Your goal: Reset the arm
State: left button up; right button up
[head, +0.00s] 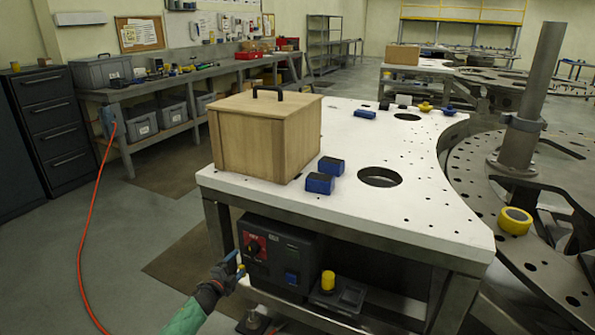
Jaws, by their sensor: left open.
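My left gripper (233,272) is low in the head view, just left of the dark control box (280,258) under the white table. It is open. I cannot tell whether it touches the box. My left arm, with a green sleeve, comes in from the bottom edge. My right gripper does not show.
The white table (430,217) holds a wooden box (262,138) with a black handle, and blue blocks (320,183). A turret plate (480,170) with a post (530,95) stands at right. An orange hose (83,230) lies on open floor at left.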

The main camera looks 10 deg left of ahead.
pick_arm(q)
jog(key=a+r+n+g+y, duration=0.2)
jog(key=a+n+y, duration=0.3)
jog(key=n+y, duration=0.35)
jog(key=s+d+r+n+g, duration=0.4)
jog(key=s+d+r+n, duration=0.15)
jog(key=s, duration=0.35)
jog(key=s+d+n+g+h, duration=0.15)
jog(key=s+d, duration=0.35)
jog(key=s, duration=0.7)
jog(key=s+d+g+h, duration=0.1)
jog(key=s+d+g, duration=0.3)
jog(key=s, duration=0.9)
jog(key=s+d+n+g+h, duration=0.15)
jog(key=s+d, duration=0.45)
jog(key=s, duration=0.6)
jog(key=s+d+f, duration=0.1)
jog(key=s+f, duration=0.2)
jog(key=s, duration=0.3)
jog(key=s+d+f+g+p, duration=0.1)
jog(key=s+f, duration=0.3)
jog(key=s, duration=0.2)
jog(key=shift+s+f+g, duration=0.15)
jog(key=shift+s+g, duration=0.1)
jog(key=shift+g, duration=0.05)
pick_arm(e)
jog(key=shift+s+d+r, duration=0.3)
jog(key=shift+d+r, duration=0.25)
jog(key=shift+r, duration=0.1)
